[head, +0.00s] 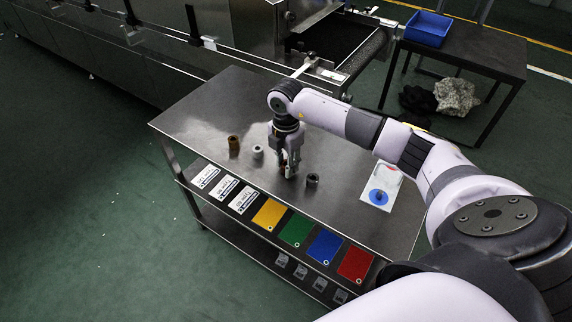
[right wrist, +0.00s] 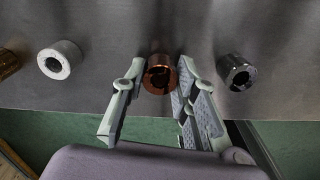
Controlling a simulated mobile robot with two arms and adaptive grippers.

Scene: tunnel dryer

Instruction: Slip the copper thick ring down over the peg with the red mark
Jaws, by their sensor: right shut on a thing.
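The copper thick ring (right wrist: 160,74) shows in the right wrist view between the fingertips of my right gripper (right wrist: 153,90), which is shut on it. In the head view this gripper (head: 288,168) points down at the steel table, between a white ring and a dark ring. The fingers mostly hide the copper ring there, and I cannot tell whether it touches the table. A white board (head: 370,184) lies to the right with a blue disc (head: 378,198) and a small dark upright piece on it. A faint reddish spot shows at its far edge; I cannot make out a red-marked peg. My left gripper is out of view.
A brown ring (head: 234,143) and the white ring (head: 257,152) stand left of the gripper, the dark ring (head: 312,180) right. Coloured plates and white labels line the table's front. A dryer (head: 180,40) stands behind; a blue bin (head: 427,28) sits on another table.

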